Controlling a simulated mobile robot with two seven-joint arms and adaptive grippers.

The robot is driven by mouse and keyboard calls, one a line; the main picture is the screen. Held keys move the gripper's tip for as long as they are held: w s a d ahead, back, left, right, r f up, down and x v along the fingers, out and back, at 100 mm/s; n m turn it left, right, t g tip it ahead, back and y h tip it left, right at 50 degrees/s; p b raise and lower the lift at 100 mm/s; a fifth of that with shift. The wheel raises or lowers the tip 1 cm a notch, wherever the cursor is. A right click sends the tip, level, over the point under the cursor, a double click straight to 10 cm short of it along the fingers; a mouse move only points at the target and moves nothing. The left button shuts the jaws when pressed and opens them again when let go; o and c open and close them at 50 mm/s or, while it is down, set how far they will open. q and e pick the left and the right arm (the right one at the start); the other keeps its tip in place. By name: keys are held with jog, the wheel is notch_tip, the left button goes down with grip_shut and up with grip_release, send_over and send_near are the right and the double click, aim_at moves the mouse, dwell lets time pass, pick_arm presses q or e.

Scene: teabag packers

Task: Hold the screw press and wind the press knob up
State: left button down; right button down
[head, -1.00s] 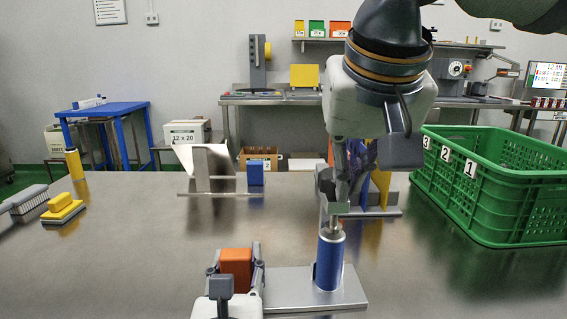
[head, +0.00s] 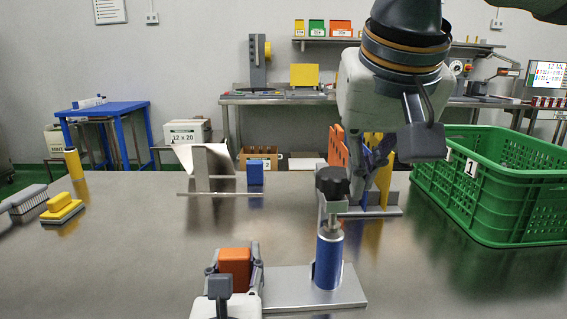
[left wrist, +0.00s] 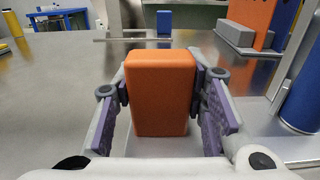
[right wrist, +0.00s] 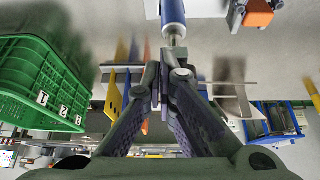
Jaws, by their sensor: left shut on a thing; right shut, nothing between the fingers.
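The screw press has a flat metal base (head: 300,290), a blue cylinder (head: 328,262) with a metal spindle, and a black press knob (head: 332,180) on top. An orange block (head: 235,262) sits at the left end of the base. My left gripper (head: 236,272) is shut on this orange block; its pads press both sides in the left wrist view (left wrist: 162,95).
A green crate (head: 450,205) stands at the right. A metal rack with orange and yellow plates (head: 385,180) is behind the right gripper. A metal stand with a blue block (head: 255,172) is at centre back. Brushes (head: 62,205) lie at the left. The left-centre table is clear.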

notch_tip(320, 180, up, 5)
jog(key=shift+a+r, duration=0.1)
jog(key=shift+r, duration=0.05)
notch_tip(320, 180, down, 6)
jog(key=n+y, duration=0.2)
jog(key=n, duration=0.4)
jog(key=shift+a+g+y, duration=0.3)
jog(key=shift+a+y, duration=0.1)
jog(key=shift+w, duration=0.3)
dwell(0.5)
jog(key=shift+d, duration=0.25)
